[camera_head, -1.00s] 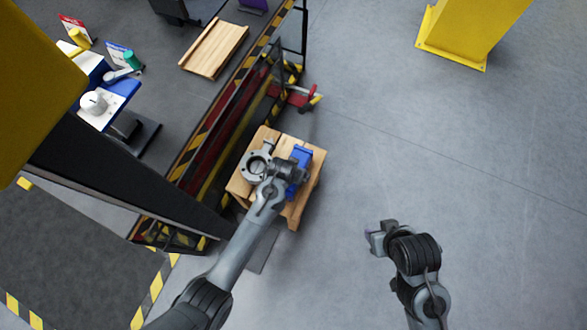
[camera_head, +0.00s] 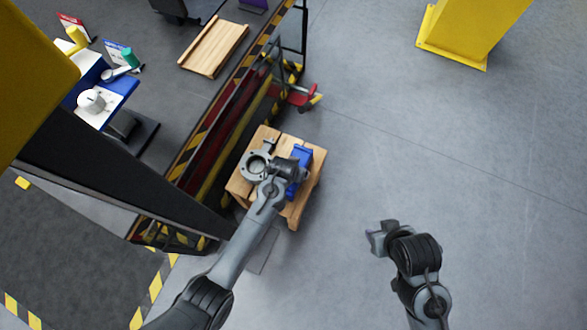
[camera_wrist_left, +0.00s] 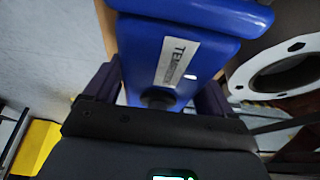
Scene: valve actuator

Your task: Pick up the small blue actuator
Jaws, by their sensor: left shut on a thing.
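The small blue actuator (camera_head: 303,156) is on a wooden stool, partly hidden behind my left gripper (camera_head: 291,170) in the head view. In the left wrist view the blue actuator (camera_wrist_left: 175,52) fills the upper middle, with a white label on its face. The dark fingers of my left gripper (camera_wrist_left: 158,95) stand on both sides of it, and the gripper is shut on it. I cannot tell whether the actuator is touching the stool. My right gripper (camera_head: 378,237) hangs over bare floor at the right; its finger gap is too small to tell.
The wooden stool (camera_head: 291,223) also carries a grey round flanged valve part (camera_head: 256,164) close to the left of the actuator; its ring shows at the right of the wrist view (camera_wrist_left: 280,75). A black-and-yellow striped frame (camera_head: 205,142) stands left of the stool.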

